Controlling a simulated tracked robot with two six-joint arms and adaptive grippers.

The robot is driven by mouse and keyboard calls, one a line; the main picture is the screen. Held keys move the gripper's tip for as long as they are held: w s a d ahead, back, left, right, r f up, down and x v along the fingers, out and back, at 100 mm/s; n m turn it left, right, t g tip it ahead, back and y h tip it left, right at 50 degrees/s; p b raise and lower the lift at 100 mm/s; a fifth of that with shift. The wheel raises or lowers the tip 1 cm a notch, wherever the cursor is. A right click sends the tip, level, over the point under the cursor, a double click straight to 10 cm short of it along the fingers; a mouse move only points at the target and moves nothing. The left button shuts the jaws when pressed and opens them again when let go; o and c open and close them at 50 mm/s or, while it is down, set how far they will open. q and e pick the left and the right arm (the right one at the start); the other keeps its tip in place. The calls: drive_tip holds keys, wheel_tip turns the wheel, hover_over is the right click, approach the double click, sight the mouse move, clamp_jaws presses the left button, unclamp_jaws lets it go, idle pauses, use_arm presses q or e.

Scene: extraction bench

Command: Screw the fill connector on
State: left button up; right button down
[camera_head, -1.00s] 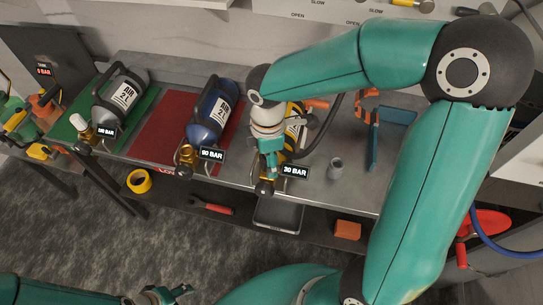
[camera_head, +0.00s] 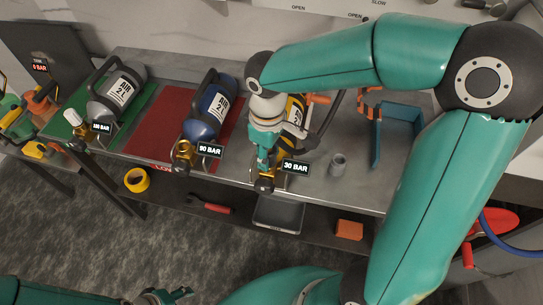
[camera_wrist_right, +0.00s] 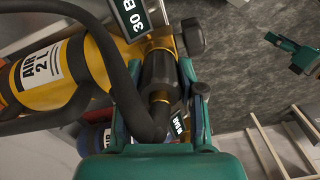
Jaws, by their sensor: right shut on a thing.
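The yellow air cylinder labelled AIR 2 L (camera_wrist_right: 48,68) lies at the bench's middle, with a 30 BAR tag (camera_head: 295,167) at its valve. It is partly behind my right arm in the head view. My right gripper (camera_head: 264,172) is shut on the black fill connector (camera_wrist_right: 158,82), which sits between its fingers in the right wrist view. The connector's far end meets the brass valve (camera_wrist_right: 160,42); the thread is hidden, so its seating cannot be told. A black hose (camera_wrist_right: 118,85) curves beside it. My left gripper (camera_head: 165,297) is low at the bottom edge, empty, fingers apart.
A blue cylinder (camera_head: 212,106) tagged 90 BAR lies on a red mat (camera_head: 158,128); a grey cylinder (camera_head: 118,94) lies on a green mat (camera_head: 70,118). A small grey cup (camera_head: 338,164) and blue bin (camera_head: 400,135) stand right. A lower shelf holds a tray (camera_head: 278,214).

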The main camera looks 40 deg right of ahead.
drive_tip(key=m+b, duration=0.1)
drive_tip(key=m, duration=0.3)
drive_tip(key=shift+f+m, duration=0.1)
drive_tip(key=shift+m, duration=0.3)
drive_tip(key=m+b, duration=0.1)
drive_tip(key=m, duration=0.3)
drive_tip(key=shift+m, duration=0.3)
drive_tip(key=m+b, duration=0.1)
drive_tip(key=m, duration=0.3)
drive_tip(key=shift+m, duration=0.3)
drive_tip(key=m+b, duration=0.1)
drive_tip(key=m, duration=0.4)
drive_tip(key=c, duration=0.7)
unclamp_jaws()
